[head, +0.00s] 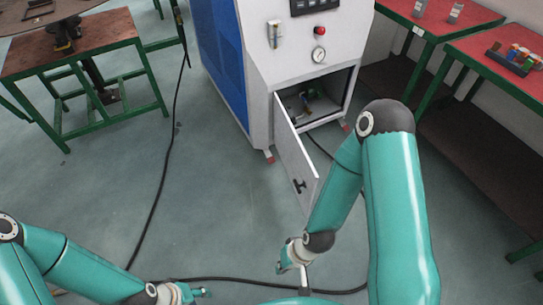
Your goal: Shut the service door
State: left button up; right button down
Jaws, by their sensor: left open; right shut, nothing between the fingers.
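The service door (291,150) is a white panel low on the front of the generator cabinet (262,65). It stands open, hinged at the left side of the opening and swung out toward me. A black handle (299,186) is near its free edge. The open compartment (335,88) shows small parts inside. My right gripper (303,279) is shut and empty, below the door's free end in the picture and apart from it; my own wrist partly hides it. My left gripper (197,293) is open and empty at the bottom edge, left of the right one.
A black cable (153,205) runs across the floor at the left, and another hose (235,280) crosses in front. A green-framed table (75,50) stands at the left. Red-topped tables (490,50) stand at the right. The floor left of the door is mostly clear.

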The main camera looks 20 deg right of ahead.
aim_at(298, 165)
jog(key=z, duration=0.05)
jog(key=i, duration=1)
jog(key=z, duration=0.45)
